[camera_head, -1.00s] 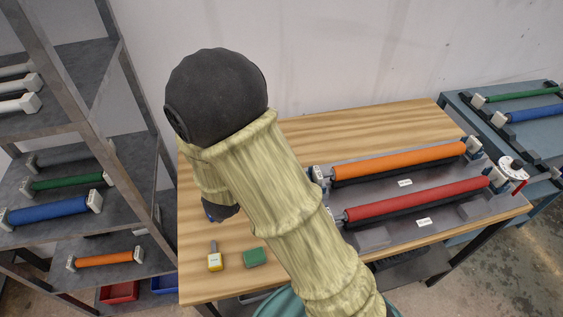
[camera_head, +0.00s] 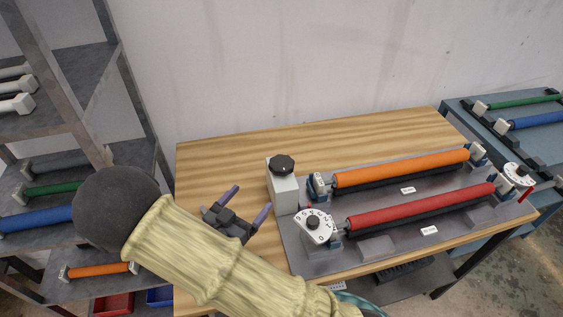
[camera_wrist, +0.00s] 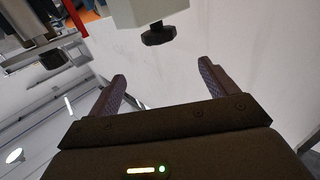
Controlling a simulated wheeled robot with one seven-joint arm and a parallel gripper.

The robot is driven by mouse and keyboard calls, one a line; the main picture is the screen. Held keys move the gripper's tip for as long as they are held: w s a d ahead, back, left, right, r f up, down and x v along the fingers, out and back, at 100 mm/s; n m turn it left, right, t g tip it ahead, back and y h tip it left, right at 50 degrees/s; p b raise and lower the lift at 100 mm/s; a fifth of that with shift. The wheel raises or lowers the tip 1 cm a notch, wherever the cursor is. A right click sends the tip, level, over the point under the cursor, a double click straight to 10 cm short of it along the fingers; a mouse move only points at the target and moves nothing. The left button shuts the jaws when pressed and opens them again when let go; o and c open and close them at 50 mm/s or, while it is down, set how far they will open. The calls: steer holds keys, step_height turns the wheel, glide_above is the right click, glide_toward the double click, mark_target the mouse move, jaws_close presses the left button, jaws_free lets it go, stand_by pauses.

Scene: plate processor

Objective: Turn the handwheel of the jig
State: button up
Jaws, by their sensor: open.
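The jig is a grey base plate (camera_head: 305,262) on the wooden table, with an orange roller (camera_head: 400,168) and a red roller (camera_head: 420,202) on it. A light grey box (camera_head: 283,193) at its left end carries a round black handwheel-like knob (camera_head: 283,164). In the wrist view the knob (camera_wrist: 158,35) is beyond the fingertips, near the top centre. My gripper (camera_head: 247,204) is open and empty, just left of the box and apart from it. Both fingers (camera_wrist: 160,85) show in the wrist view with nothing between them.
A white numbered dial (camera_head: 314,227) stands in front of the box. Another white dial (camera_head: 518,174) with a red handle is at the right end. A shelf rack (camera_head: 80,60) stands at the left, a wall behind. The table's back left is clear.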

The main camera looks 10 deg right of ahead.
mark_target(282, 162)
steer(key=p+x, duration=0.3)
steer(key=x, duration=1.3)
steer(key=shift+w+d, duration=0.15)
steer(key=shift+d, duration=0.05)
steer(key=c, duration=1)
